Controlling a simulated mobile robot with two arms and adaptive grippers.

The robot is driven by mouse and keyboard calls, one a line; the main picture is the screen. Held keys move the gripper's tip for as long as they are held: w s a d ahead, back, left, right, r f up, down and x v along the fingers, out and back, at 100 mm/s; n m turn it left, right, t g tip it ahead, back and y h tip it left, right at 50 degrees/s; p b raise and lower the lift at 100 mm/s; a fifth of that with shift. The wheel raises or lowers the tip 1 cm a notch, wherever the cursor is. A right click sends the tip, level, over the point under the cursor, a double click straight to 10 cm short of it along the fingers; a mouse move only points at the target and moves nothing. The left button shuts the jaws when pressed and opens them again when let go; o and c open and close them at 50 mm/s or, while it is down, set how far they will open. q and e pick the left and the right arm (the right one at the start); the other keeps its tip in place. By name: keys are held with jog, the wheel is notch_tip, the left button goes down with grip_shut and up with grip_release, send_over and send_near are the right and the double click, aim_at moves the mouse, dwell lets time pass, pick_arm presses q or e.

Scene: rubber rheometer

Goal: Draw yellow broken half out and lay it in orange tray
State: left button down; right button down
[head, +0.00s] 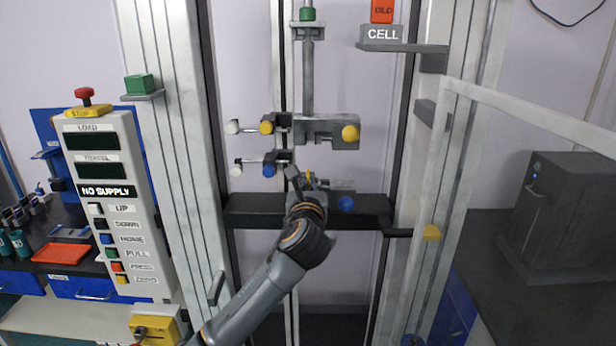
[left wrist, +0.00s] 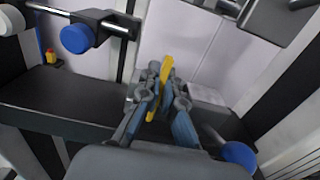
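The yellow broken half (left wrist: 166,72) is a thin upright strip between the fingers of my left gripper (left wrist: 158,92) in the left wrist view. Both fingers press close on it from either side, and part of it shows below the fingertips. In the head view my left gripper (head: 300,178) is at the lower grip (head: 343,188) of the test frame, with a sliver of yellow beside it. Whether the strip still touches the lower grip's jaws is hidden. The orange tray (head: 62,254) lies on the bench at far left and looks empty. My right gripper is not in view.
The upper grip (head: 330,131) with yellow knobs hangs just above my left gripper. A black crosshead (head: 250,208) lies below. The control panel (head: 108,200) and frame column (head: 165,140) stand between my gripper and the tray. A clear guard (head: 520,110) is at right.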

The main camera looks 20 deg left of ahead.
pick_arm(q)
jog(key=p+v, duration=0.3)
jog(key=v, duration=0.5)
jog(key=shift+p, duration=0.4)
dwell(0.5)
jog(key=s+f+m+h+b, duration=0.3)
jog(key=s+f+b, duration=0.7)
jog(key=s+f, duration=1.4)
jog(key=shift+s+a+t+h+b, duration=0.3)
jog(key=shift+s+a+h+b, duration=0.05)
jog(key=shift+s+h, duration=0.7)
